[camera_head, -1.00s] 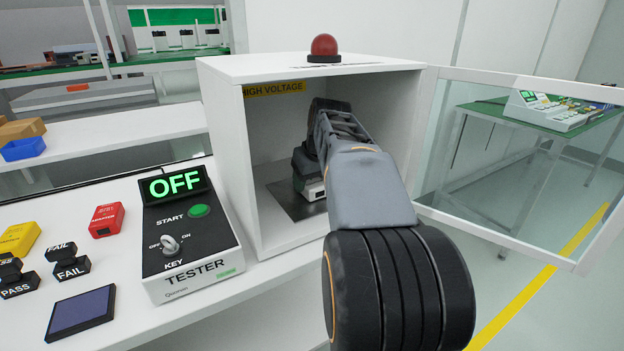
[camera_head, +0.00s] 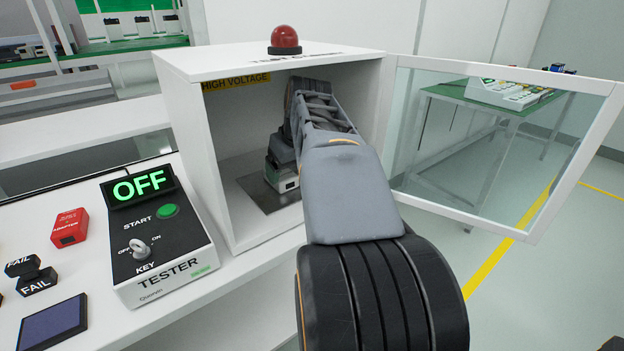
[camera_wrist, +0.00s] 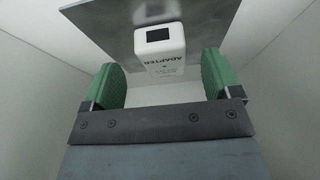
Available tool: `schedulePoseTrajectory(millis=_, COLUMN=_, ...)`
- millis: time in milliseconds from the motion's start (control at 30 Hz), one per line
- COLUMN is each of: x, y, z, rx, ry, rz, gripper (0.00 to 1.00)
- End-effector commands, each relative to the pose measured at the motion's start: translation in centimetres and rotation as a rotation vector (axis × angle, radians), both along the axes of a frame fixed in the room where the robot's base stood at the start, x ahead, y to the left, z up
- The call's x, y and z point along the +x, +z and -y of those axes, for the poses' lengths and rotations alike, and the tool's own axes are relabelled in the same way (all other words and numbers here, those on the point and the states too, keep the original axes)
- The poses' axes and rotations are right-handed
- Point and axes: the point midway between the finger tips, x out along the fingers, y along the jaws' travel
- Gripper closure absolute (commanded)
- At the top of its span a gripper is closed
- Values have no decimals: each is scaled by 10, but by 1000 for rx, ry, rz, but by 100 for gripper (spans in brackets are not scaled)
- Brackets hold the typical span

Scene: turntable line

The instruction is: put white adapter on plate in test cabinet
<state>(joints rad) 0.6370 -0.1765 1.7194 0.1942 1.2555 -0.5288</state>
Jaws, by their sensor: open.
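The white adapter (camera_wrist: 160,50) stands on the grey metal plate (camera_wrist: 130,14) inside the test cabinet (camera_head: 205,150). In the wrist view it lies between the two green finger pads of my gripper (camera_wrist: 161,72), with visible gaps on both sides. My gripper is open and holds nothing. In the head view my arm reaches in through the cabinet's open front, and only a small part of the adapter (camera_head: 288,184) shows beneath the dark gripper. The plate (camera_head: 258,193) is partly hidden by my arm.
The cabinet's glass door (camera_head: 480,150) stands open on the right. A red lamp (camera_head: 285,40) sits on the cabinet roof. The tester (camera_head: 160,235), reading OFF, stands to the left, with a red adapter (camera_head: 70,228) beyond it.

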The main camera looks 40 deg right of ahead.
Motion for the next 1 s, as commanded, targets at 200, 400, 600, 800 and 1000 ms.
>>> schedulePoseTrajectory(millis=200, x=-45, y=1, z=-6, rx=-1, ry=-4, rz=1, gripper=16)
schedulePoseTrajectory(millis=400, x=-72, y=1, z=-10, rx=0, ry=-2, rz=2, gripper=16)
schedulePoseTrajectory(millis=600, x=-84, y=0, z=-12, rx=1, ry=0, rz=0, gripper=16)
schedulePoseTrajectory(millis=800, x=-86, y=-1, z=-12, rx=1, ry=1, rz=0, gripper=16)
schedulePoseTrajectory(millis=1000, x=-86, y=-1, z=-12, rx=1, ry=1, rz=0, gripper=16)
